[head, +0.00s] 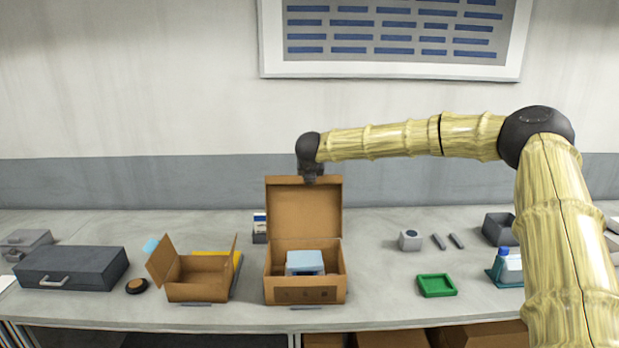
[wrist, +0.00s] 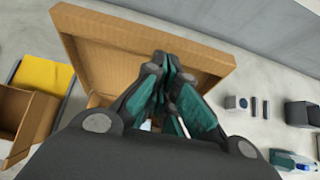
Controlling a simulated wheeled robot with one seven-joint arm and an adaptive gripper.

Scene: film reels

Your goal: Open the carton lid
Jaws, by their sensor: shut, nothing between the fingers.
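The brown cardboard carton (head: 306,296) stands near the front edge of the bench in the head view. Its lid (head: 304,209) is raised and stands roughly upright at the back. A pale blue object (head: 305,263) sits inside the carton. My gripper (head: 311,176) is at the lid's top edge, about midway along it; I cannot tell whether they touch. In the wrist view my gripper (wrist: 168,85) is shut and empty, in front of the lid (wrist: 110,50). The fingers hide most of the carton's inside in that view.
A smaller open cardboard box (head: 198,290) stands left of the carton, with a yellow thing (head: 237,262) behind it. A dark grey case (head: 70,270) lies farther left. A green tray (head: 437,286) and a small grey cube (head: 410,240) lie to the right. The bench just right of the carton is clear.

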